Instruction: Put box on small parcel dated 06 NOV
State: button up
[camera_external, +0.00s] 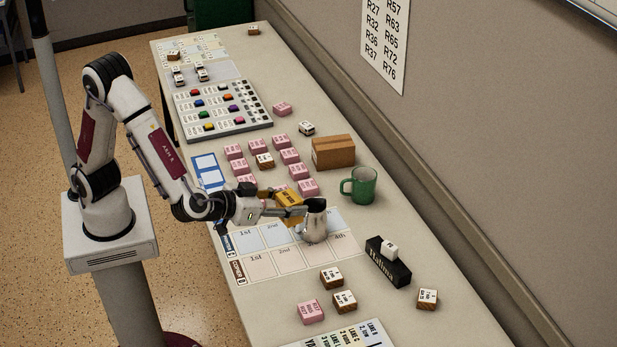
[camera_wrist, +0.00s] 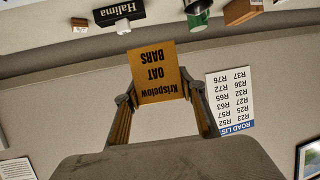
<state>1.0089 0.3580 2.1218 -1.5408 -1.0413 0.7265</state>
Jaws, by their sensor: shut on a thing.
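My gripper (camera_external: 286,205) is shut on an orange-yellow box (camera_external: 290,198), held above the table beside a metal jug. In the wrist view the box (camera_wrist: 158,72) sits between both fingers, its printing "Krispelow OAT BARS" upside down. Small parcels with white labels and brown sides stand on the table: one (camera_external: 331,278), another (camera_external: 345,301) and a third (camera_external: 427,298) at the near end, and one (camera_external: 265,159) among pink blocks. Their dates are too small to read, so I cannot tell which is 06 NOV.
The metal jug (camera_external: 313,222) stands close to the held box. Several pink blocks (camera_external: 290,156) lie beyond my gripper.

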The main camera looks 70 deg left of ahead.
notch_tip(320, 180, up, 2)
jog(key=shift+w+a+r, duration=0.15)
jog(key=shift+w, duration=0.1)
jog(key=w+a+n+g+y, duration=0.2)
jog(key=w+a+n+y, duration=0.2)
jog(key=w+a, duration=1.5)
jog(key=w+a+n+g+y, duration=0.1)
jog(key=w+a, duration=0.4)
jog(key=a, duration=0.7)
jog(key=w+a+n+g+y, duration=0.15)
jog(key=w+a, duration=0.35)
jog(key=a, duration=0.7)
jog(key=shift+t, duration=0.25)
jog(key=shift+w+a+f, duration=0.15)
jog(key=shift+a+f, duration=0.05)
jog(key=shift+f, duration=1.1)
jog(key=shift+w+a+f, duration=0.1)
jog(key=shift+a+f, duration=0.05)
jog(key=shift+f, duration=1.1)
